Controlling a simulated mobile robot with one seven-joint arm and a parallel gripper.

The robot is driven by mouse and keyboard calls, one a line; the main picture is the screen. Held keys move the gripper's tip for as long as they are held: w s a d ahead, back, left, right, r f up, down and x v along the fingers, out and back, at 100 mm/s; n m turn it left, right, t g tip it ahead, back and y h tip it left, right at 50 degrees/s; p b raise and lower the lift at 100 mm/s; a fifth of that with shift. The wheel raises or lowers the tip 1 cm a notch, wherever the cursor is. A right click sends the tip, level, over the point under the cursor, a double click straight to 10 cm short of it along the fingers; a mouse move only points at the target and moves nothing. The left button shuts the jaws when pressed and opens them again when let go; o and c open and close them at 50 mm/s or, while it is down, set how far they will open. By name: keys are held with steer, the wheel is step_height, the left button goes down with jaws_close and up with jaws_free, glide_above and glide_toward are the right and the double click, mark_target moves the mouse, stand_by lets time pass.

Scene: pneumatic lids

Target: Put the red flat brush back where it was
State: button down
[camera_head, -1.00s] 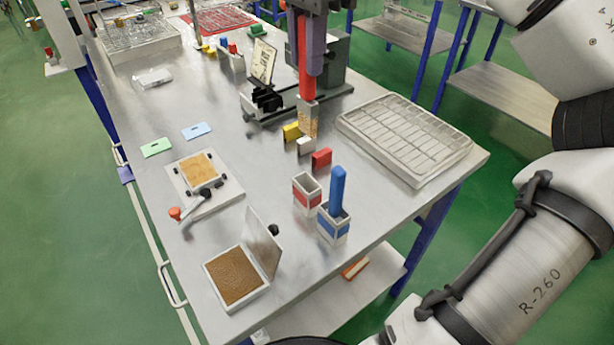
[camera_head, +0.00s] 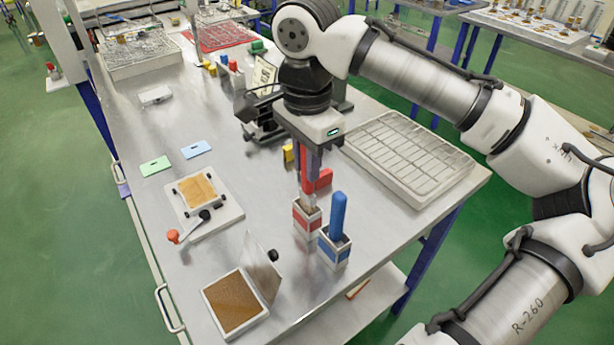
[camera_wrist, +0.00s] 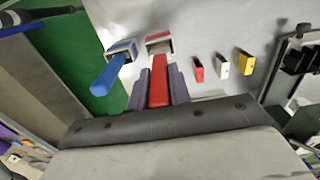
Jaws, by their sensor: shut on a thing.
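My gripper (camera_head: 310,165) has purple fingers and is shut on the red flat brush (camera_head: 304,182), which points down. In the wrist view the red brush (camera_wrist: 159,92) lies between the fingers (camera_wrist: 159,85). Its lower end is at the mouth of the white holder with the red band (camera_head: 307,219); I cannot tell how deep it is inside. The red-banded holder also shows in the wrist view (camera_wrist: 159,40). Right beside it, the blue brush (camera_head: 338,212) stands in the blue-banded holder (camera_head: 333,247).
A red block (camera_head: 323,178) stands just behind the holders, with a yellow block (camera_head: 288,152) farther back. A wire-grid tray (camera_head: 405,150) is to the right. A box with an upright lid (camera_head: 237,303) is at front left. The table between is mostly clear.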

steer(key=shift+f, duration=2.2)
steer(key=shift+f, duration=0.2)
steer(key=c, duration=1.3)
jaws_free()
step_height(320, 180, up, 12)
steer(key=shift+r+b, duration=0.25)
steer(key=shift+b, duration=0.4)
